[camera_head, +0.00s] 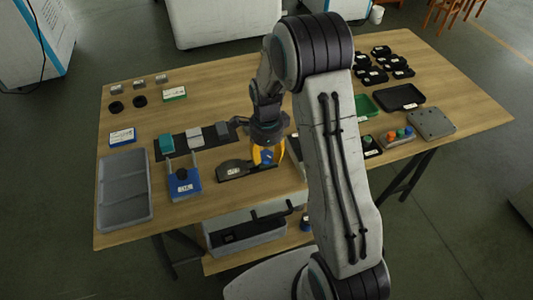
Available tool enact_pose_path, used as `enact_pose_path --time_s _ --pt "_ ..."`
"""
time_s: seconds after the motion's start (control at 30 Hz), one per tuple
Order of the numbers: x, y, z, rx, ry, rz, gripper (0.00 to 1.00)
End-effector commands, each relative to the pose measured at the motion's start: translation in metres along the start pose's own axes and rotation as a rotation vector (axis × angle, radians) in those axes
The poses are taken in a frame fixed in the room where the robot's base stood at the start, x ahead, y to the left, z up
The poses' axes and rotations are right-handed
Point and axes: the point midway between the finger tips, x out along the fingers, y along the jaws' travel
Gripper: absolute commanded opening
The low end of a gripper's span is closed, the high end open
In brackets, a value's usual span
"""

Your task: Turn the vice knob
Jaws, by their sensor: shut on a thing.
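A small blue fixture (185,188) with a white label stands near the table's front edge, left of my gripper. It looks like the vice, and a round black knob (181,174) sits on its top. My gripper (267,148) points down over the middle of the table, well to the right of the knob and apart from it. It is shut on a yellow thing with a blue mark (266,156), beside a dark labelled holder (233,169). The fingertips are mostly hidden, and I cannot tell whether the yellow thing touches the table.
A grey tray (124,215) lies at the left edge of the wooden table (225,82). Small blocks stand on a black mat (178,147) behind the blue fixture. Black parts, trays and a box with coloured knobs (397,136) lie on the right. The table's back middle is clear.

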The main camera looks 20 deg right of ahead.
Motion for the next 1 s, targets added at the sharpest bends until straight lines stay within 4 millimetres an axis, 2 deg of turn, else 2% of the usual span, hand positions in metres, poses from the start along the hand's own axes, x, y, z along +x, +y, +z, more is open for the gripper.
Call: enact_pose_path --time_s 0.37,1.0 --pt "0.0025 0.0 -0.0009 -0.143 0.0 0.001 0.08" --pt "0.0029 -0.0007 -0.0007 -0.738 0.0 0.002 0.08"
